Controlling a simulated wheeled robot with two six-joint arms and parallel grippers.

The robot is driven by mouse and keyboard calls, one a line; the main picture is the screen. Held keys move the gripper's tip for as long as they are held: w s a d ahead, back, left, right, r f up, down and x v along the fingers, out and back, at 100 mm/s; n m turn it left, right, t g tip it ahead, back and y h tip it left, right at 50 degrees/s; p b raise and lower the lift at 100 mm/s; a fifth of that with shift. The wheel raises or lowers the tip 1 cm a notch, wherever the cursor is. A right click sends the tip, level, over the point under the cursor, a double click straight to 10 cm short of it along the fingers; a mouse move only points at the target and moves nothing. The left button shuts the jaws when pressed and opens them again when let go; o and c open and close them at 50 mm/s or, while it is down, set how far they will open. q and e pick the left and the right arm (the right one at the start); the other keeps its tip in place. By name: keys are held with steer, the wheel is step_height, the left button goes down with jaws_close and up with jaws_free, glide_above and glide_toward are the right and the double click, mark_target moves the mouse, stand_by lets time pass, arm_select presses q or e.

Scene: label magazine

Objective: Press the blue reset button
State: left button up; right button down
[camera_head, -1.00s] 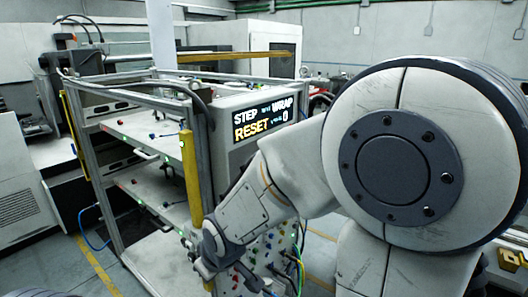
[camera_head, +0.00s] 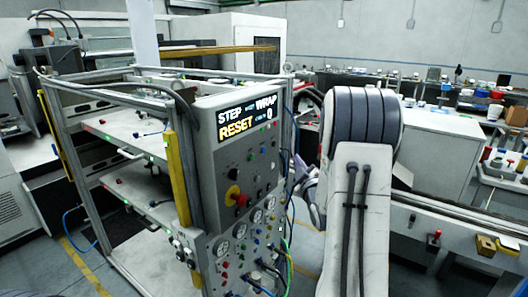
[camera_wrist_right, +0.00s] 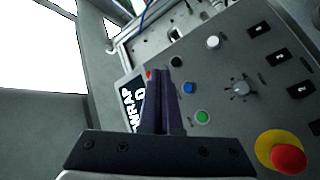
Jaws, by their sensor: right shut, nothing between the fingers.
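The blue button (camera_wrist_right: 188,88) is a small round button on the grey control panel (camera_wrist_right: 225,60) in the right wrist view. It lies just right of my right gripper's fingertips (camera_wrist_right: 162,74) in that picture. The dark fingers are shut with nothing between them; I cannot tell whether they touch the panel. In the head view the panel (camera_head: 222,170) stands below a display (camera_head: 247,119) reading STEP, WRAP and RESET. My right gripper (camera_head: 304,172) is partly visible right of the panel, beside my arm. My left gripper is not in view.
A red stop knob on a yellow base (camera_head: 235,196) sits on the panel. A green button (camera_wrist_right: 202,117), a white button (camera_wrist_right: 212,42) and a grey rotary knob (camera_wrist_right: 240,88) are around the blue one. Cables hang low on the panel's right. A yellow post (camera_head: 178,178) stands left.

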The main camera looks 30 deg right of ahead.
mark_target(263, 150)
steer(key=shift+w+a, duration=0.1)
steer(key=w+a+p, duration=0.1)
steer(key=w+a, duration=0.2)
steer(key=w, duration=0.5)
steer(key=shift+a, duration=0.15)
stand_by(2.1)
steer(key=shift+w+a+b, duration=0.15)
steer(key=shift+w+b, duration=0.2)
steer(key=shift+b, duration=0.05)
